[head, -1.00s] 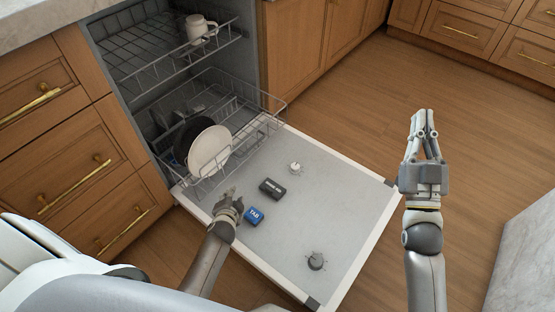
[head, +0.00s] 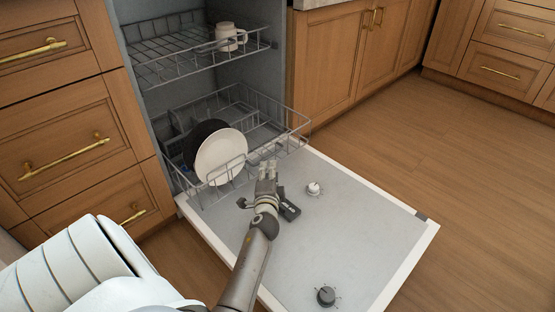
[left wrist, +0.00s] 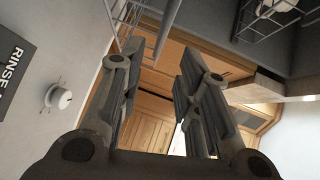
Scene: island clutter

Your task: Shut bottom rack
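The bottom rack (head: 285,143) is a grey wire basket, pulled out of the dishwasher over the inner end of the lowered door (head: 345,215). A white plate (head: 221,158) and a black plate (head: 195,143) stand upright in it. My left gripper (head: 268,165) is at the rack's front side, right of the white plate. In the left wrist view its fingers (left wrist: 160,75) are apart with nothing between them, and rack wires (left wrist: 158,22) show beyond the left finger. I cannot tell whether it touches the rack. My right gripper is out of view.
The upper rack (head: 190,62) holds a light mug (head: 230,37). A white dial (head: 314,188) and a dark dial (head: 326,296) are on the door. Wooden cabinets (head: 85,150) flank the dishwasher; floor is clear at right.

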